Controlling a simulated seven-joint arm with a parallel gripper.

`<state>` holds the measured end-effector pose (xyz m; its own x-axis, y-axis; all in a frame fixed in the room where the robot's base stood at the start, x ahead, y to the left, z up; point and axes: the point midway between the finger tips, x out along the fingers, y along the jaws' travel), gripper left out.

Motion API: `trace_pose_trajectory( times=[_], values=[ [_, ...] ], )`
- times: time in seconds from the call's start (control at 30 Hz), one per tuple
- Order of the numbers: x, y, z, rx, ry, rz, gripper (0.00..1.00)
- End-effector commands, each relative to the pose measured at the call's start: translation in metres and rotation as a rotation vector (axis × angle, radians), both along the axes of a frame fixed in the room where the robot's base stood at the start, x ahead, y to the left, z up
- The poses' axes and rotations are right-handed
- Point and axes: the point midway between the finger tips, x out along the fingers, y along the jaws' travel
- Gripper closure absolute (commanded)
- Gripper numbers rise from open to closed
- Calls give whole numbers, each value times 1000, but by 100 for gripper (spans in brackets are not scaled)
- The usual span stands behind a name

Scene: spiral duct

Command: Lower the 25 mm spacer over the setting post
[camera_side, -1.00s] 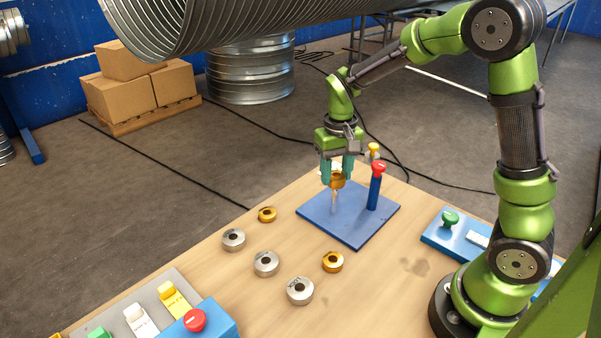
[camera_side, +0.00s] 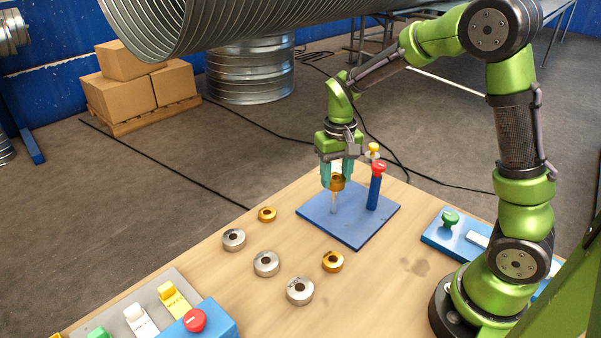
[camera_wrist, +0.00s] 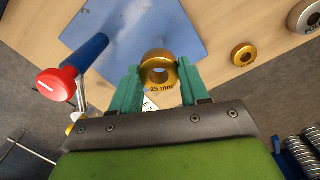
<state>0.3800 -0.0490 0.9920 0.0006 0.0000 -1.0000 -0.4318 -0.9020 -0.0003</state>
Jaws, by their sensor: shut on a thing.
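My gripper (camera_side: 337,181) is shut on a gold ring, the 25 mm spacer (camera_side: 337,185), above the blue plate (camera_side: 352,235). The wrist view shows the spacer (camera_wrist: 158,66) between the teal fingertips of my gripper (camera_wrist: 159,80), with "25 mm" marked on its near side. The thin setting post (camera_side: 334,203) stands upright on the plate directly below the spacer. The post's top is hidden, so I cannot tell whether it is inside the spacer's hole. The spacer is well above the plate.
A blue column with a red top (camera_side: 376,180) stands on the plate right of my gripper; it also shows in the wrist view (camera_wrist: 75,72). A yellow-topped knob (camera_side: 373,149) is behind it. Several loose gold and silver rings (camera_side: 266,263) lie on the wooden table to the front left.

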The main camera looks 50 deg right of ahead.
Motion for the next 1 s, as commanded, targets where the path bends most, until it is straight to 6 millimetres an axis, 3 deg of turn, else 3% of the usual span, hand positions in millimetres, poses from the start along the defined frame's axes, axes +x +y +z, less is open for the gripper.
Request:
trace_pose_trajectory(
  times=[1.0],
  values=[
    [0,0,-12,0,0,0,91]
  ],
)
